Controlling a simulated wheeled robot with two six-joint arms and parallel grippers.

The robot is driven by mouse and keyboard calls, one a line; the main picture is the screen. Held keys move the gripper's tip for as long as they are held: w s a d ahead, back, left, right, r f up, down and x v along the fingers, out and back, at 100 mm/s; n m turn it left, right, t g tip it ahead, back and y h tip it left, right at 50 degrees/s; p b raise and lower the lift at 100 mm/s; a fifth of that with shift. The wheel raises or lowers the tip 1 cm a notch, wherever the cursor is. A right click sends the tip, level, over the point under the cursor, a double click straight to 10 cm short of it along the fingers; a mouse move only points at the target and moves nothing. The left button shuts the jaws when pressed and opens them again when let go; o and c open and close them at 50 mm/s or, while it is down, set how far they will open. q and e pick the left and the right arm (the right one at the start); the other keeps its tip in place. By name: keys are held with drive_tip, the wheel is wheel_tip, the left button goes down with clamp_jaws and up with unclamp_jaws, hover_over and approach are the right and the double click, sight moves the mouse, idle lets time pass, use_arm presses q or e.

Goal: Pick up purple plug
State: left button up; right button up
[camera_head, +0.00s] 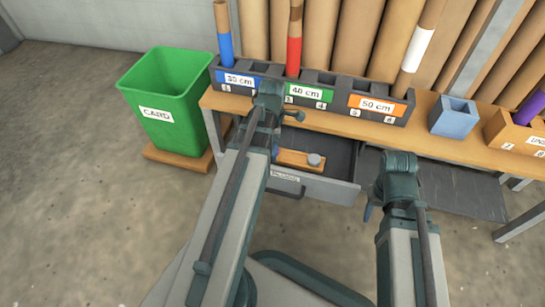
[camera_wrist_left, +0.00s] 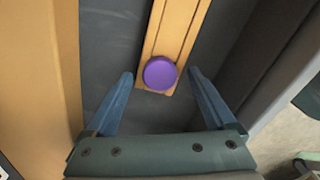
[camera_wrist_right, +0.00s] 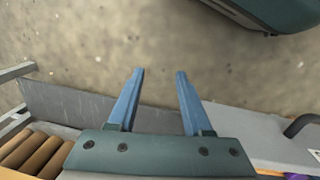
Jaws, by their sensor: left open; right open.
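The purple plug (camera_wrist_left: 160,72) is a round purple disc at the end of a wooden strip (camera_wrist_left: 178,28) in a dark grey drawer. In the head view my left arm hides it. My left gripper (camera_wrist_left: 160,76) is open, with one finger on each side of the plug in the picture; whether they are down at its height I cannot tell. In the head view the strip (camera_head: 292,158) carries a grey round piece (camera_head: 314,160) in the open drawer (camera_head: 330,190). My right gripper (camera_wrist_right: 160,72) is open and empty above the floor, right of the drawer.
A wooden bench (camera_head: 440,135) runs above the drawer, carrying a dark rack (camera_head: 330,118) with labelled slots and tubes. A blue box (camera_head: 453,117) stands right of it. A green bin (camera_head: 170,100) stands at the left. The drawer walls are close around my left gripper.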

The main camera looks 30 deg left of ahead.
use_arm(q)
drive_tip(key=shift+f, duration=0.2)
clamp_jaws()
idle(0.3)
drive_tip(key=shift+r, duration=0.1)
wheel_tip(320, 180, up, 10)
drive_tip(key=p, duration=1)
